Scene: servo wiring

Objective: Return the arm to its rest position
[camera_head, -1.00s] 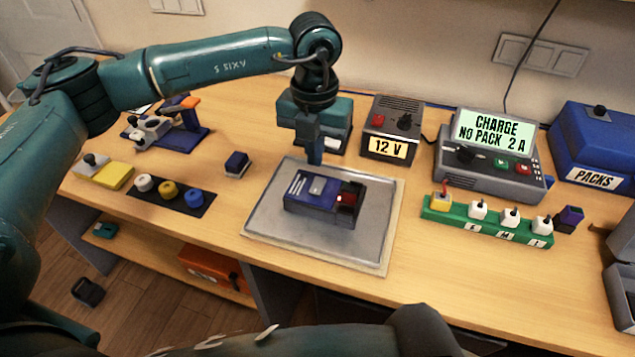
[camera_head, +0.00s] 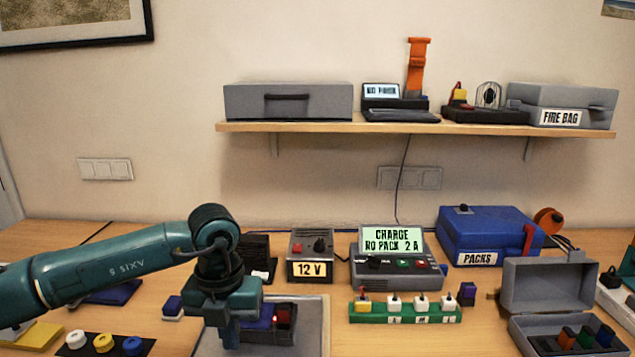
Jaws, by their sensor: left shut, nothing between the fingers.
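My left arm comes in from the left with its gripper (camera_head: 229,335) pointing down, shut and empty. In the picture it overlaps the left part of the dark blue device (camera_head: 284,325), which has a small red light. The device sits on a grey tray (camera_head: 313,340) on the wooden table. I cannot tell how high the fingertips are above the tray. My right gripper is not in view.
Behind stand the 12 V supply (camera_head: 312,251), the charger (camera_head: 396,266) and the blue PACKS case (camera_head: 488,233). A green connector strip (camera_head: 405,314) lies in front of the charger. An open grey box (camera_head: 548,290) is at right. A wall shelf (camera_head: 420,127) hangs above.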

